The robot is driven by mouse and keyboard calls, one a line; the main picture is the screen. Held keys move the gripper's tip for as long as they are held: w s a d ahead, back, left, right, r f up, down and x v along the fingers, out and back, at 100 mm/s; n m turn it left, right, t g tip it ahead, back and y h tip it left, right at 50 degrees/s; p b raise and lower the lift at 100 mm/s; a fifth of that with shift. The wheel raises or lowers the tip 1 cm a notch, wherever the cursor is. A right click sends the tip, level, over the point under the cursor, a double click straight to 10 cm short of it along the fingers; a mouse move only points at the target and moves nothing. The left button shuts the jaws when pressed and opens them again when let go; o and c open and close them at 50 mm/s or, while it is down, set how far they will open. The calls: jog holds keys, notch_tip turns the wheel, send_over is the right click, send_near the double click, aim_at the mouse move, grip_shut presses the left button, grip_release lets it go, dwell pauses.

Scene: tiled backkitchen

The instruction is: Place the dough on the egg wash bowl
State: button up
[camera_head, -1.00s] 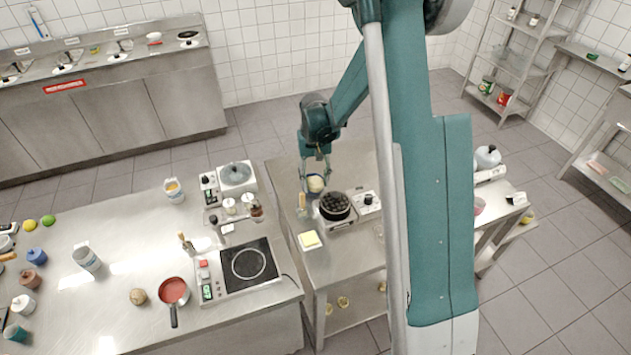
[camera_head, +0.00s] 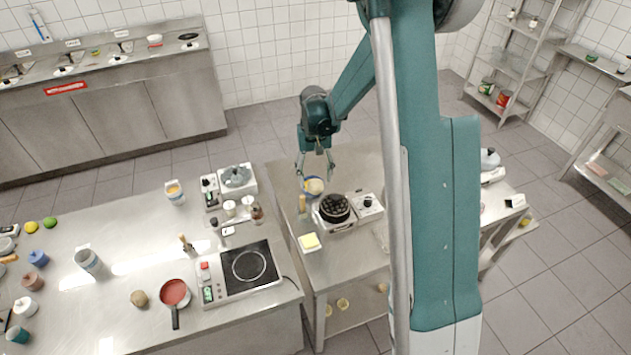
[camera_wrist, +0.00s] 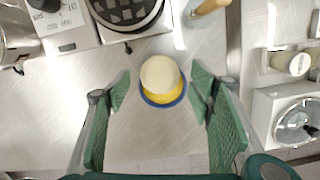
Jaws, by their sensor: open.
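The dough (camera_head: 315,185), a pale round ball, rests on the egg wash bowl on the steel table. In the wrist view the dough (camera_wrist: 160,74) covers part of the yellow egg wash in the blue-rimmed bowl (camera_wrist: 163,104). The bowl's blue rim also shows in the head view (camera_head: 306,188). My gripper (camera_head: 315,171) is open above the bowl, with nothing between its fingers. In the wrist view its green fingers (camera_wrist: 160,88) stand apart on either side of the bowl, not touching the dough.
A black round pan on a burner (camera_head: 334,208) stands close beside the bowl. A wooden-handled brush (camera_head: 302,205) and a tray with a yellow block (camera_head: 310,242) lie nearer the front.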

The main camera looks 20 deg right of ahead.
aim_at(315, 180)
notch_tip(315, 180, up, 10)
jog(key=w, duration=0.1)
jog(key=shift+d+f+b, duration=0.15)
jog(key=shift+f+b, duration=0.05)
jog(key=shift+b, duration=0.1)
jog(key=shift+w, duration=0.1)
dwell(0.5)
jog(key=s+a+r+n+t, duration=0.1)
jog(key=s+a+r+t, duration=0.1)
jog(key=s+r, duration=0.55)
jog(key=s+a+r+t, duration=0.2)
jog(key=s+a+r, duration=0.1)
jog(key=s+r, duration=0.45)
jog(key=s+a+t, duration=0.1)
jog(key=s+t, duration=0.1)
jog(key=s, duration=0.7)
jog(key=s+a+r+n+t, duration=0.1)
jog(key=s+a+t, duration=0.1)
jog(key=s, duration=0.7)
jog(key=shift+s+a+t, duration=0.15)
jog(key=shift+s+t, duration=0.15)
